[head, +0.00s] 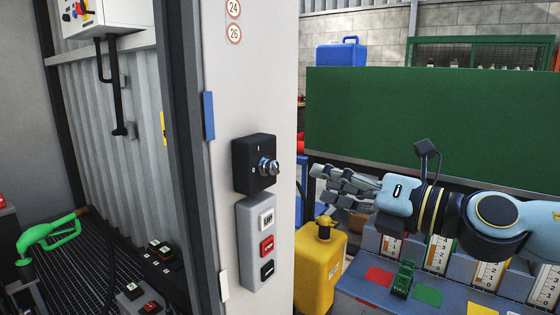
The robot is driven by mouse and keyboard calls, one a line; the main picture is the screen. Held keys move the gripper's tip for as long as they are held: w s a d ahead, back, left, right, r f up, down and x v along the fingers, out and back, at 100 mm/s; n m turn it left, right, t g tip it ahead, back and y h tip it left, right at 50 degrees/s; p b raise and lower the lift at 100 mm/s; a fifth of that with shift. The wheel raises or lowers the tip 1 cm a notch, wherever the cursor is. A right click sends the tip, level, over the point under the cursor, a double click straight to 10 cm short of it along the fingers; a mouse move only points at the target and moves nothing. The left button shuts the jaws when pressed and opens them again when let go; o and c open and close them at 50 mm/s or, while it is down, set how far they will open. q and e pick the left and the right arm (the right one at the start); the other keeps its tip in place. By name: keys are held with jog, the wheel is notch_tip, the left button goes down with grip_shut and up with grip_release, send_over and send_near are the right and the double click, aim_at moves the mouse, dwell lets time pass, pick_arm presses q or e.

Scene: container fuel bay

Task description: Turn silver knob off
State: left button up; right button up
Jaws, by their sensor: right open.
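The silver knob (268,168) sits on a black switch box (249,150) fixed to the pale door post. The knob sticks out to the right, and its exact setting is too small to read. My right gripper (318,182) comes in from the right, to the right of the knob and apart from it. Its fingers are open and empty, pointing left towards the post. My left gripper is not in view.
Below the switch box is a grey panel (247,240) with white, red and black buttons. A yellow jug (316,268) stands below my right gripper. A green fuel nozzle (50,232) is at the left. A green board (430,125) stands behind my arm.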

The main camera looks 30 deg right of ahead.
aim_at(275, 168)
jog(key=p+x, duration=0.5)
jog(key=x, duration=0.4)
jog(key=shift+w+p, duration=0.25)
jog(key=shift+p, duration=0.15)
jog(key=shift+w+a+f, duration=0.1)
jog(key=shift+w+a, duration=0.2)
jog(key=shift+w, duration=0.3)
grip_shut()
